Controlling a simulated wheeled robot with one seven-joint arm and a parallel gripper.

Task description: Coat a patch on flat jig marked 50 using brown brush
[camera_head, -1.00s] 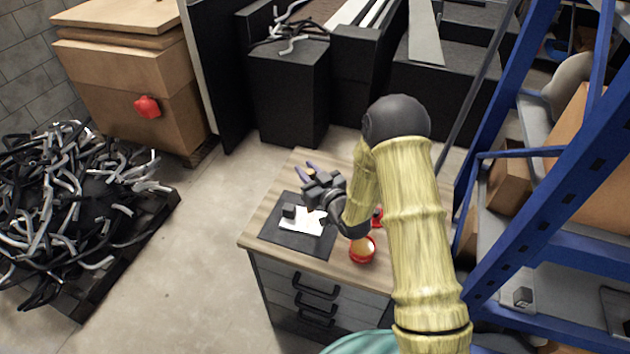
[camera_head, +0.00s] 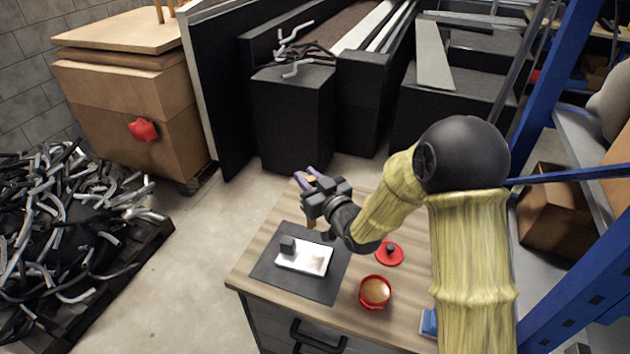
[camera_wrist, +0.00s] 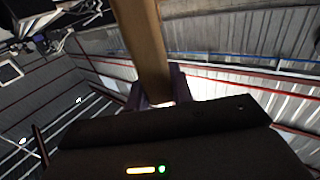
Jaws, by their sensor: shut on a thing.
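A white flat jig (camera_head: 310,255) lies on a dark mat (camera_head: 268,273) on the wooden-topped cabinet (camera_head: 240,272). A small dark block (camera_head: 287,244) stands at its left end, and a faint brownish mark shows near its right end. The number 50 cannot be read. My gripper (camera_head: 309,177) is shut on a brown brush (camera_head: 311,218), behind and above the jig in the head view. The brush's handle (camera_wrist: 143,45) shows between purple fingers in the wrist view. The brush tip appears clear of the jig. An open red pot (camera_head: 375,291) holds tan liquid.
A red lid (camera_head: 390,255) lies behind the pot. A blue item (camera_head: 428,322) is at the front right, partly behind my arm. A blue rack (camera_head: 560,265) stands close on the right. A pallet of black and grey parts (camera_head: 75,230) is at the left.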

